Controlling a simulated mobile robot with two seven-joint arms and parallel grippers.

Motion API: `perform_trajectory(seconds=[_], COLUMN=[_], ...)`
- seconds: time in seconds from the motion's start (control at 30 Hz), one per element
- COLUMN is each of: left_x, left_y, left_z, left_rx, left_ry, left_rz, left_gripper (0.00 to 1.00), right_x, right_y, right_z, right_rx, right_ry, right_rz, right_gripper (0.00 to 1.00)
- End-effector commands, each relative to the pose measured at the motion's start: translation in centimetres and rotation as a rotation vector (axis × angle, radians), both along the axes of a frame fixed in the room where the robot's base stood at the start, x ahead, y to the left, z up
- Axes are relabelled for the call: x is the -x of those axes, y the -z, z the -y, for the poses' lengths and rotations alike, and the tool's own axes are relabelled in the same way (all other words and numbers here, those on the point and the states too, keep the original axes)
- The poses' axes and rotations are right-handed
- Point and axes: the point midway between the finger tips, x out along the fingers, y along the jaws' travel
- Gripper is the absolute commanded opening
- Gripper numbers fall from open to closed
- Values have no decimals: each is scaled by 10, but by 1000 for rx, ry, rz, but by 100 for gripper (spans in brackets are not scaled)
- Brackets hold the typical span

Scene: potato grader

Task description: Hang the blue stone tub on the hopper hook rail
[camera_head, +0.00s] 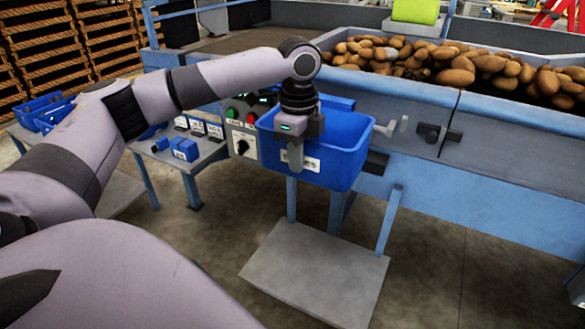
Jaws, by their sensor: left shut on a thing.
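The blue stone tub (342,162) is upright in front of the hopper's side, with a white label low on its near face. My left gripper (296,158) reaches down over its near rim and is shut on that rim. The hopper (400,95) is a blue-grey box heaped with potatoes. I cannot pick out the hook rail for certain; the tub covers that part of the hopper side. I cannot tell whether the tub touches the hopper or rests on anything. My right gripper is not in view.
A control panel (243,145) with buttons and a knob is left of the tub. Pale pegs (386,127) and a dark latch (440,134) stick out to its right. A grey platform (318,275) lies below. A bench (200,155) with blue blocks stands left.

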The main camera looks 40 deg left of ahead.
Motion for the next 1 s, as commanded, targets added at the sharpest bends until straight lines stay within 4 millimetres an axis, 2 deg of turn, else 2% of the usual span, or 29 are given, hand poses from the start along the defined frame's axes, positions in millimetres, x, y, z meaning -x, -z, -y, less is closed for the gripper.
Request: perform_trajectory(seconds=[0.07, 0.2, 0.5, 0.97, 1.0], left_x=[-7, -6, -6, -7, -7], left_y=[2, 9, 28, 33, 33], left_z=[-1, -2, -2, -1, -1], left_rx=[0, -1, 0, 0, 0], left_ry=[0, 1, 0, 0, 0], left_rz=[4, -2, 1, 2, 2], left_gripper=[0, 0, 0, 0, 23], right_x=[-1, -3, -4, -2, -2], right_y=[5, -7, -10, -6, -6], right_z=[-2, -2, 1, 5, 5], right_rx=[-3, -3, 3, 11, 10], right_ry=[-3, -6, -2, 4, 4], right_rz=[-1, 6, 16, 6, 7], right_gripper=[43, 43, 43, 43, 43])
